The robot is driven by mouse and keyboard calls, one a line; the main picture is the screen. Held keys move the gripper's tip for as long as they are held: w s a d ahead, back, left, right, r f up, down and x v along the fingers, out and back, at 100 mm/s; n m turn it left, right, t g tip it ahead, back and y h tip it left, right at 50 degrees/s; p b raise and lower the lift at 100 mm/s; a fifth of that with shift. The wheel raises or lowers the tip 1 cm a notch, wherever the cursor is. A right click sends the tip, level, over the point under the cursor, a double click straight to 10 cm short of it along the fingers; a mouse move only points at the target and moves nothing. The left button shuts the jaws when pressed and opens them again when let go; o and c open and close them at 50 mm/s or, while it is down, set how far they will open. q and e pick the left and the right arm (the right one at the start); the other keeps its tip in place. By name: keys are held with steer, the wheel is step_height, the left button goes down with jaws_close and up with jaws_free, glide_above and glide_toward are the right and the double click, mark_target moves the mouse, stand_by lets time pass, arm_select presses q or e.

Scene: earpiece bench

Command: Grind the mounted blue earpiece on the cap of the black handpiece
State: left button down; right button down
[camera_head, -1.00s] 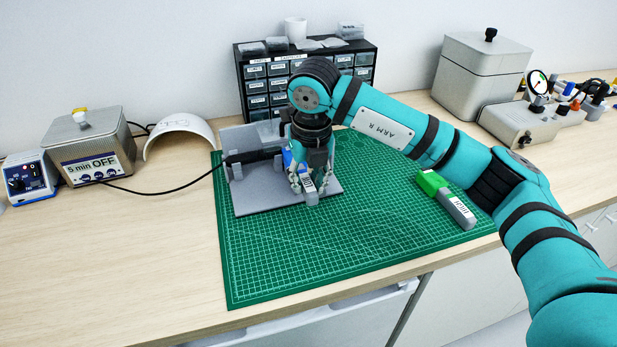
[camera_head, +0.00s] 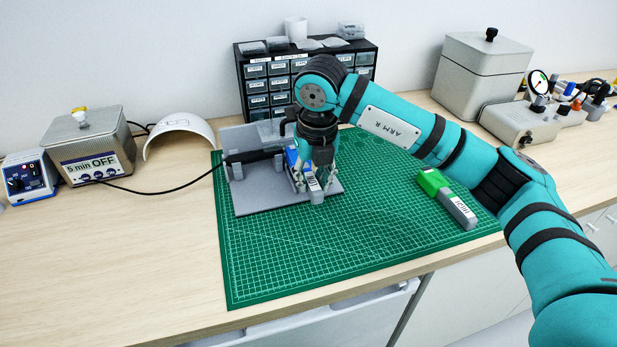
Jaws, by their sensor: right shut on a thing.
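My right gripper (camera_head: 314,182) is shut on a grey holder (camera_head: 316,196) with a white label, above the right side of the grey stand (camera_head: 262,203). The blue earpiece (camera_head: 291,158) is on the far end of this holder, partly hidden by the fingers. The black handpiece (camera_head: 250,157) lies across the stand, with its cord running off to the left. Its cap end is near the blue earpiece and mostly hidden by the gripper; I cannot tell whether they touch. My left gripper is not in view.
A green earpiece (camera_head: 431,181) on a labelled grey holder (camera_head: 458,212) lies on the right of the green mat (camera_head: 300,265). A drawer cabinet (camera_head: 257,86) stands behind. A "5 min OFF" box (camera_head: 95,150) and white hood (camera_head: 182,133) are left. The mat's front is clear.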

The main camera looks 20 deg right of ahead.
mark_target(318, 192)
steer(key=shift+s+d, duration=0.1)
steer(key=shift+d, duration=0.05)
stand_by(0.3)
steer(key=shift+s, duration=0.25)
steer(key=shift+s+d+b, duration=0.1)
steer(key=shift+s+b, duration=0.3)
steer(key=shift+s, duration=0.7)
steer(key=shift+s, duration=0.1)
steer(key=shift+s+d+r, duration=0.1)
steer(key=shift+s+r, duration=0.25)
steer(key=shift+s, duration=0.95)
steer(key=shift+s+d+r, duration=0.1)
steer(key=shift+s+r, duration=0.2)
steer(key=shift+s, duration=1.05)
steer(key=shift+s+r, duration=0.35)
steer(key=shift+s, duration=0.95)
